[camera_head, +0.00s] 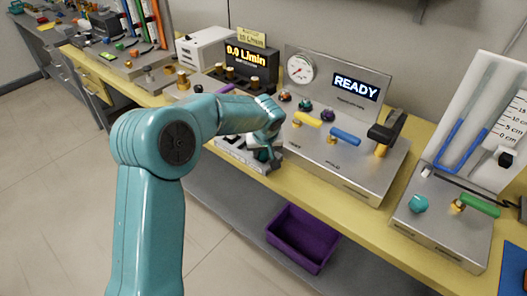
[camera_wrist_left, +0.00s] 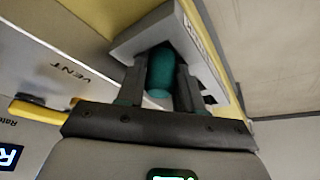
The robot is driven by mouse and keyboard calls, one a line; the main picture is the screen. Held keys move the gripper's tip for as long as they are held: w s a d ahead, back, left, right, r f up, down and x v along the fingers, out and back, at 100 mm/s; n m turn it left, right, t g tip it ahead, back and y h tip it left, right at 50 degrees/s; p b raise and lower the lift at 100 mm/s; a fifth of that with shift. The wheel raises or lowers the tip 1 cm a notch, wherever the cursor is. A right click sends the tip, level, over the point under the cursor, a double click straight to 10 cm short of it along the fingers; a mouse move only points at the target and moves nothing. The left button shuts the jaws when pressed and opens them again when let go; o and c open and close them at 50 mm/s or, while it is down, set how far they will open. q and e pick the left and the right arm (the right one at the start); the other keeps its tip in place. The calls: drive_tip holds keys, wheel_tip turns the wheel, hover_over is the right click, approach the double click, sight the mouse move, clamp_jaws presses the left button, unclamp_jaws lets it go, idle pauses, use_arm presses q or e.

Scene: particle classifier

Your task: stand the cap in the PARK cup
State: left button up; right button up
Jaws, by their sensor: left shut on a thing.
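My left gripper (camera_head: 266,155) is at the front edge of the bench, above a small light-grey block (camera_head: 243,157) with dark openings. In the left wrist view it is shut on a dark teal rounded piece, the cap (camera_wrist_left: 160,72), held between its two black fingers. The grey block (camera_wrist_left: 128,45) is right behind the cap in that view, and its lettering is too slanted to read. I cannot tell whether the cap is inside a cup or just above it. The PARK cup cannot be made out. My right gripper is not in view.
A steel panel with a gauge and a READY display (camera_head: 356,87) stands behind, with yellow and blue valve handles (camera_head: 344,136). A manometer unit (camera_head: 440,225) stands at right. A purple bin (camera_head: 302,238) is on the lower shelf.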

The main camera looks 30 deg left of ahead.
use_arm(q)
drive_tip(key=o, duration=1)
drive_tip(key=shift+s+d+f, duration=0.1)
drive_tip(key=shift+s+f, duration=0.15)
drive_tip(key=shift+f, duration=0.35)
drive_tip(key=shift+w+r+p, duration=0.1)
drive_tip(key=shift+r+p, duration=0.8)
drive_tip(key=shift+p, duration=0.3)
drive_tip(key=v, duration=1.1)
drive_tip(key=shift+r, duration=0.4)
drive_tip(key=shift+w+f, duration=0.1)
